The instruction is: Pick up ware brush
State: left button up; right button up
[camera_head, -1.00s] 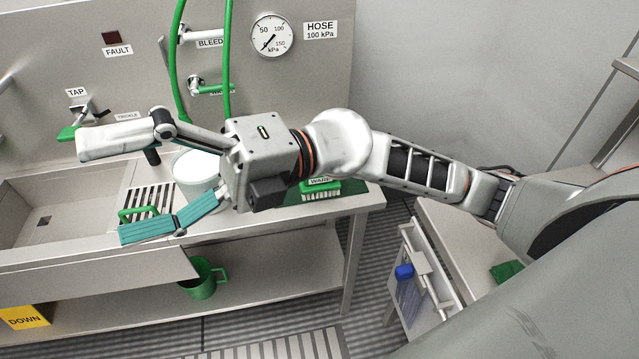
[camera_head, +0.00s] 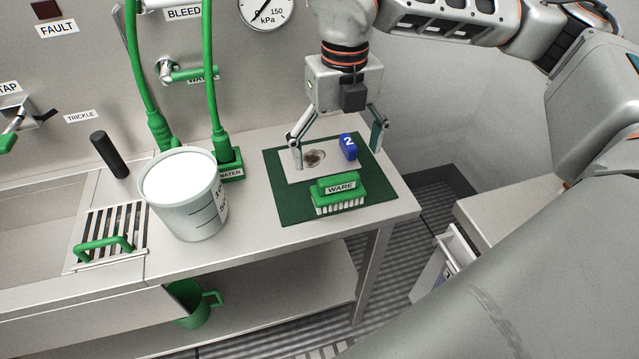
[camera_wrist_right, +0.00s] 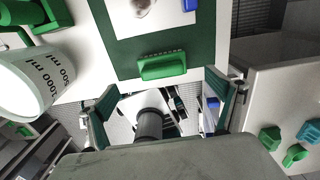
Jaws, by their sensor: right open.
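The ware brush (camera_head: 338,193) is a green block with white bristles and a WARE label. It rests bristles down on the dark green mat (camera_head: 290,205), near the mat's front edge. It also shows in the right wrist view (camera_wrist_right: 162,65), ahead of the fingertips. My right gripper (camera_head: 338,152) is open and empty. It points down above the back of the mat, behind the brush and apart from it. Its two fingers show at the left and right in the right wrist view (camera_wrist_right: 160,98). My left gripper is not in view.
A white measuring jug (camera_head: 182,205) stands left of the mat. A white card with a brown stain (camera_head: 312,158) and a blue block marked 2 (camera_head: 348,147) lie behind the brush. Green hoses (camera_head: 212,80) hang at the back. A green mug (camera_head: 190,305) is on the lower shelf.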

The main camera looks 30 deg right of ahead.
aim_at(339, 179)
jog(key=shift+w+d+f, duration=0.1)
jog(key=shift+d+f, duration=0.15)
jog(key=shift+f, duration=0.7)
jog(key=shift+s+f, duration=0.2)
jog(key=shift+f, duration=0.2)
jog(key=f, duration=0.2)
jog(key=s+f, duration=0.1)
jog(key=f, duration=0.1)
jog(key=shift+a+f, duration=0.2)
jog(key=shift+f, duration=0.5)
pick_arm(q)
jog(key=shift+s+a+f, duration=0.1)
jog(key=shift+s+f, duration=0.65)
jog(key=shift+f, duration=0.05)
pick_arm(e)
jog(key=c, duration=1.3)
